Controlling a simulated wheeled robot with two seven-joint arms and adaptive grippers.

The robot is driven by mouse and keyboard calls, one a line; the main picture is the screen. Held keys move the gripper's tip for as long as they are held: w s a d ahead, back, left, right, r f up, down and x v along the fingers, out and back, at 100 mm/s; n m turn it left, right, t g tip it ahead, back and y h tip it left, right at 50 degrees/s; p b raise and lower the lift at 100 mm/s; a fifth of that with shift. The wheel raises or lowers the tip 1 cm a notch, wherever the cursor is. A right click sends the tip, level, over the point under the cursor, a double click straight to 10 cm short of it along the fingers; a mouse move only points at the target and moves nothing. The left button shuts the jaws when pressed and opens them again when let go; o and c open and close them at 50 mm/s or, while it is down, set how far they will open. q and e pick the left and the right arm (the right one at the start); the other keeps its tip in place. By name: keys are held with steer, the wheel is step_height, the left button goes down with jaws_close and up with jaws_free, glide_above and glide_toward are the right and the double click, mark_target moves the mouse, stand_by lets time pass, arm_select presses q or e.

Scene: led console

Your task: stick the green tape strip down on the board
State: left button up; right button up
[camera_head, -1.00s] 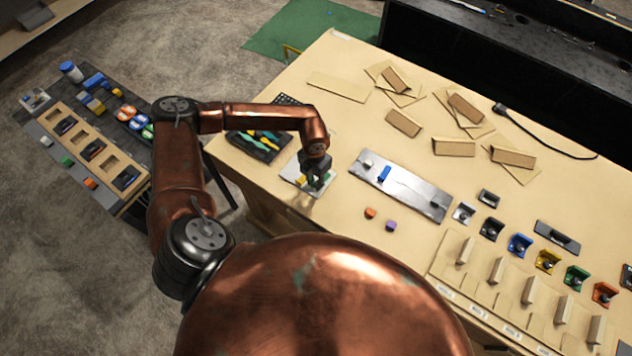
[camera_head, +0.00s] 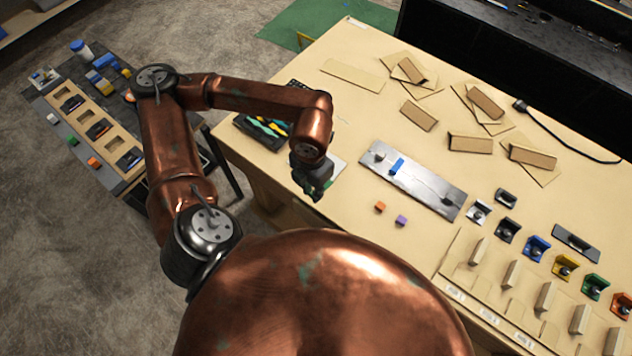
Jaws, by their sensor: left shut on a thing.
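My left gripper (camera_head: 316,194) points down over the near left part of the table. It is shut on the green tape strip (camera_head: 328,184), of which only a small bit shows beside the fingers. Behind the gripper lies a pale sheet (camera_head: 339,164), mostly hidden by the arm. The board (camera_head: 430,190) is a grey metal plate to the right of the gripper, clear of it. A blue strip (camera_head: 397,167) lies on the board, near a small knob at its left end. My right gripper is out of view.
Cardboard pieces lie behind the board. Coloured brackets stand at the right.

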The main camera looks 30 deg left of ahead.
arm_select(q)
steer(key=shift+s+d+r, duration=0.1)
steer(key=shift+s+r, duration=0.1)
steer(key=shift+r, duration=0.35)
steer(key=shift+r+p, duration=0.65)
steer(key=shift+r, duration=0.9)
